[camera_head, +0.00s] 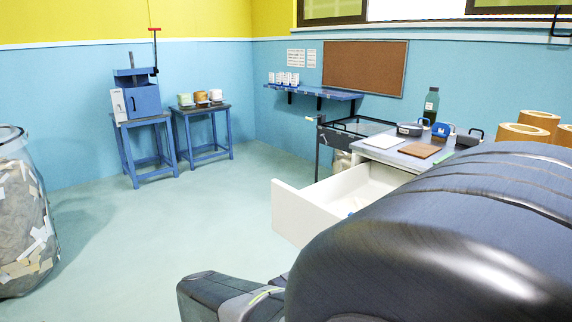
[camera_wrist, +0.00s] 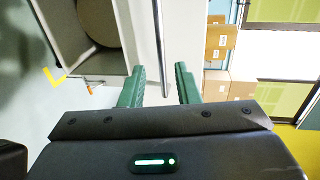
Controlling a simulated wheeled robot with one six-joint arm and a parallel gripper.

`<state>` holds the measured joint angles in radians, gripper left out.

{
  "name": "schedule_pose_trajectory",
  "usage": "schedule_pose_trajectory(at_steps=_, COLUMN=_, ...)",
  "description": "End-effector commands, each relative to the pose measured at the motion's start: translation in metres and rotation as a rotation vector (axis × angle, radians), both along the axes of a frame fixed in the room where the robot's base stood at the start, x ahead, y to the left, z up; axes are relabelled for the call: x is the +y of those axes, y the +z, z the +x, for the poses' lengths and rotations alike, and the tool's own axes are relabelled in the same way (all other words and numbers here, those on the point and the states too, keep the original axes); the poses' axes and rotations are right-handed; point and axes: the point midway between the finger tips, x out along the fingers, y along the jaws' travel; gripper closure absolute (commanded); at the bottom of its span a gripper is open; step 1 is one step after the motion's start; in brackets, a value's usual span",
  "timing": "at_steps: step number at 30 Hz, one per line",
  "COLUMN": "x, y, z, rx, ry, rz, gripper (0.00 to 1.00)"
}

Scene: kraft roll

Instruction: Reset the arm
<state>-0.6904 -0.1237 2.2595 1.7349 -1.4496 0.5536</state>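My gripper (camera_wrist: 160,85) shows in the wrist view with its two green fingers apart and nothing held between them. A thin metal bar or edge (camera_wrist: 160,40) runs through the gap between the fingers; I cannot tell how far beyond them it lies. In the head view my dark arm fills the lower right, and my fingertips cannot be made out there.
A white drawer (camera_head: 308,208) stands open from the worktable, partly behind my arm. A clear bin of scraps (camera_head: 20,220) stands left. The middle floor is clear. Cardboard boxes (camera_wrist: 217,85) show in the wrist view.

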Motion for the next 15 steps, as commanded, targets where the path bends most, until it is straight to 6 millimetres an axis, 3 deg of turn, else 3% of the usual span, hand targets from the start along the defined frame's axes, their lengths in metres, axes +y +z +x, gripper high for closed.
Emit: schedule_pose_trajectory(at_steps=15, x=-0.03, y=-0.009, z=0.024, rx=0.001, ry=-0.004, rz=-0.001, gripper=0.71)
